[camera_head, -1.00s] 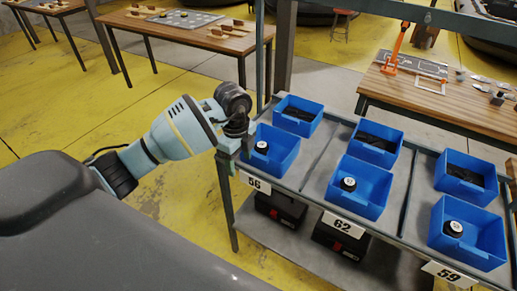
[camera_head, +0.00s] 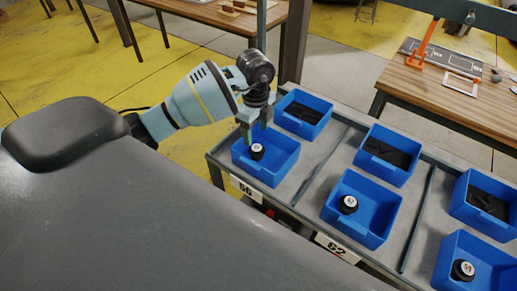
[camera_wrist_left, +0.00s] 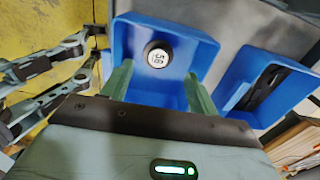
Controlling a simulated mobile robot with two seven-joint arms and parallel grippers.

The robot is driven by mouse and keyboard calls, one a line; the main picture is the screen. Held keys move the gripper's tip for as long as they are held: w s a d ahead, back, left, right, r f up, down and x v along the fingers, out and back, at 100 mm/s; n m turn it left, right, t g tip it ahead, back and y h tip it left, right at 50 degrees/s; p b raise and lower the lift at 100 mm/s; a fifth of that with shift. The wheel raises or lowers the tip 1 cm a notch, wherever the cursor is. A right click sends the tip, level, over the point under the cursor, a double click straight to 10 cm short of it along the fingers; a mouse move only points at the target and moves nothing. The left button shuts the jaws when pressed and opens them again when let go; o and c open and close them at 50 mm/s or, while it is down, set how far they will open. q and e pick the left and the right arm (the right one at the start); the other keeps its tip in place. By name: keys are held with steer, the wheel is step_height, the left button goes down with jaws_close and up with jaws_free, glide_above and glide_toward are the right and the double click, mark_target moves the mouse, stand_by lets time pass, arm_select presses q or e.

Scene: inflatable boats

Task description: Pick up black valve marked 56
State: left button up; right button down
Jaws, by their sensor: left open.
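The black valve (camera_head: 257,151) with a round white label stands upright in the front-left blue bin (camera_head: 279,168), above the shelf tag 56. In the left wrist view, the valve (camera_wrist_left: 158,54) reads 56 and lies ahead between the two green fingers. My left gripper (camera_head: 255,130) is over that bin, pointing down, with its fingers apart and nothing held. Its fingers also frame the valve in the wrist view (camera_wrist_left: 160,75); contact cannot be told. My right gripper does not show.
Bins with similar valves stand to the right: the bin at tag 62 (camera_head: 382,229) and the front-right bin (camera_head: 490,262). Bins with dark parts (camera_head: 302,112) stand behind. Thin dividers (camera_head: 315,165) separate the columns. A wooden table (camera_head: 450,100) is beyond.

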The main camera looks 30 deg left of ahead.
mark_target(257, 147)
arm_select(q)
steer(key=shift+w+f, duration=0.1)
steer(key=shift+f, duration=1.15)
steer(key=shift+s+d+f, duration=0.1)
steer(key=shift+f, duration=1.2)
steer(key=shift+s+d+f, duration=0.1)
steer(key=shift+f, duration=1.15)
steer(key=shift+c, duration=0.3)
steer(key=c, duration=0.8)
